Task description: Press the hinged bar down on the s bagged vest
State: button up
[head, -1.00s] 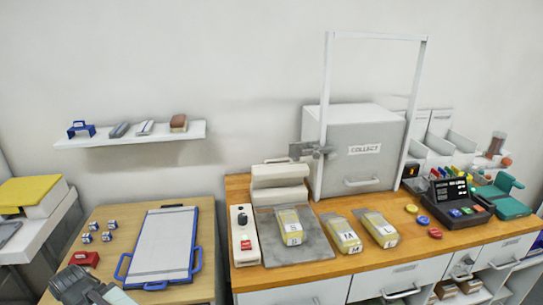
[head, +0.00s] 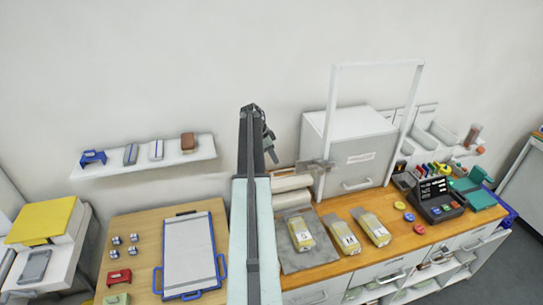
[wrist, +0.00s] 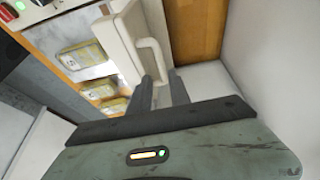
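The s bagged vest (head: 301,233), a yellow pack with a white label, lies on the grey plate (head: 318,261) of the press. The pale hinged bar (head: 291,183) stands raised behind it, partly hidden by my arm. In the wrist view the bar (wrist: 122,42) shows large, with its loop handle (wrist: 153,58). My gripper (wrist: 160,82) is open, its two dark fingers apart at the near end of the handle. I cannot tell whether they touch it. In the head view my gripper (head: 270,150) is small, above and left of the bar.
Two more bagged vests, M (head: 342,236) and another (head: 373,229), lie right of the plate. A grey cabinet (head: 350,150) and a tall white frame (head: 331,115) stand behind. A clipboard (head: 190,255) is on the left table. Coloured discs (head: 409,217) lie further right.

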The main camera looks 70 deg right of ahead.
jog(key=b+x, duration=0.7)
jog(key=x, duration=0.1)
jog(key=shift+w+f+b, duration=0.1)
jog(key=shift+b, duration=0.25)
grip_shut()
dwell(1.0)
